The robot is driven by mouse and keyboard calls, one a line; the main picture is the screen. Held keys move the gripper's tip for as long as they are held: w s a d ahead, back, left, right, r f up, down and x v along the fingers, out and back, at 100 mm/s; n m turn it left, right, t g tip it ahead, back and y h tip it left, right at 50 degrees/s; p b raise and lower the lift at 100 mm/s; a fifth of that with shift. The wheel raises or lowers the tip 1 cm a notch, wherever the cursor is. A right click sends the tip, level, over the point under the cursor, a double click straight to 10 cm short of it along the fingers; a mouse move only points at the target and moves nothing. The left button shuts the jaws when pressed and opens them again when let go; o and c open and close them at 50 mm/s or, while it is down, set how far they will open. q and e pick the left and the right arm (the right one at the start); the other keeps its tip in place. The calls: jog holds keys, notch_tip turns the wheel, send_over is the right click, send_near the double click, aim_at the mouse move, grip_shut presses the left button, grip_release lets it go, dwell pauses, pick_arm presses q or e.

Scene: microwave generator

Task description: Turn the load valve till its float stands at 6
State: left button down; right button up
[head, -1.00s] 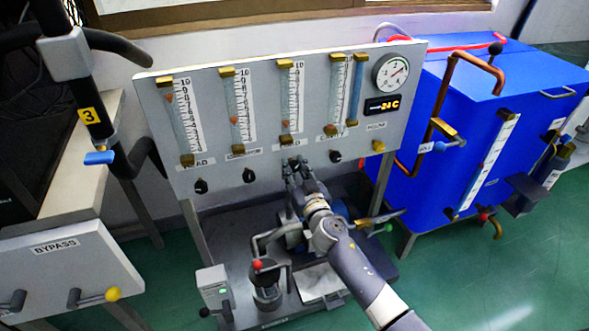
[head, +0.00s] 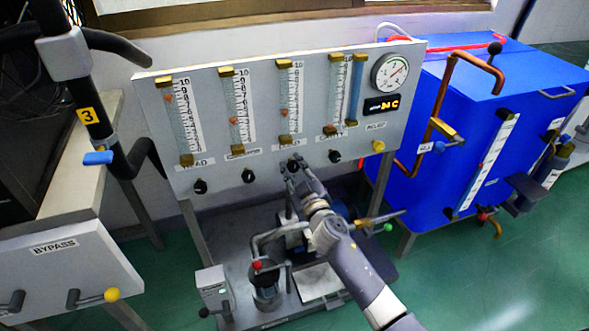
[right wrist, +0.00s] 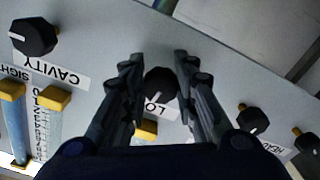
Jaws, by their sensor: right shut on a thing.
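The load valve is a dark round knob (head: 293,164) on the grey panel, below the third flow tube (head: 290,98); its label is partly covered. In this tube the reddish float (head: 284,113) stands low, around 3; the exact mark is too small to read. My right gripper (head: 291,170) reaches up from below to the knob. In the right wrist view the two fingers of the gripper (right wrist: 159,68) flank the knob (right wrist: 160,84) and are shut on it; part of the "LO" label shows behind. My left gripper is not in view.
Neighbouring knobs sit close by: one (head: 249,176) to the left and the cavity knob (head: 335,156) to the right. A pressure gauge (head: 390,72) and a digital display (head: 382,105) are at the panel's right.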

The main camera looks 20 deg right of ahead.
jog(key=n, duration=0.3)
jog(key=shift+n, duration=0.4)
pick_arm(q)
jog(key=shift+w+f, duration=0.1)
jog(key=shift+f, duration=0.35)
pick_arm(e)
jog(key=shift+n, duration=0.3)
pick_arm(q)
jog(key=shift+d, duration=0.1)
pick_arm(e)
jog(key=o, duration=1.1)
jog(key=s, duration=1.2)
jog(key=shift+d, duration=0.25)
